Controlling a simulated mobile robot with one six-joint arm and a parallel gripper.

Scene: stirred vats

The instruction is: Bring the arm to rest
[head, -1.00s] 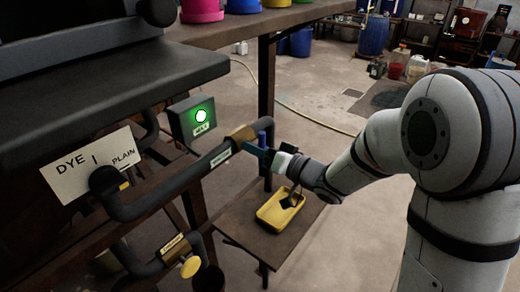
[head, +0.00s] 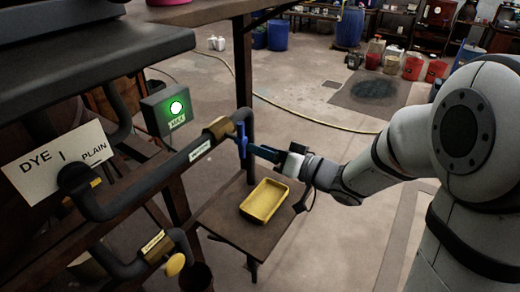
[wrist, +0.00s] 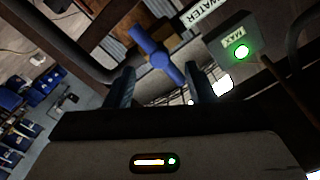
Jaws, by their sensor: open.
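My gripper (head: 254,150) is open and empty, held level above the small brown stand. Its two dark fingers also show in the wrist view (wrist: 160,72), spread apart. A blue valve handle (head: 242,140) is on the dark pipe just left of the fingertips. In the wrist view the blue handle (wrist: 157,50) appears ahead, between and beyond the fingers. I see no contact, but the exact gap is hard to tell. My arm reaches in from the right.
A yellow tray (head: 266,201) lies empty on the brown stand (head: 228,222) below my gripper. A green-lit box marked MAX (head: 172,110) and a DYE/PLAIN plate (head: 58,160) are at left. A yellow knob (head: 175,264) is low down. Floor beyond is largely open, with a hose.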

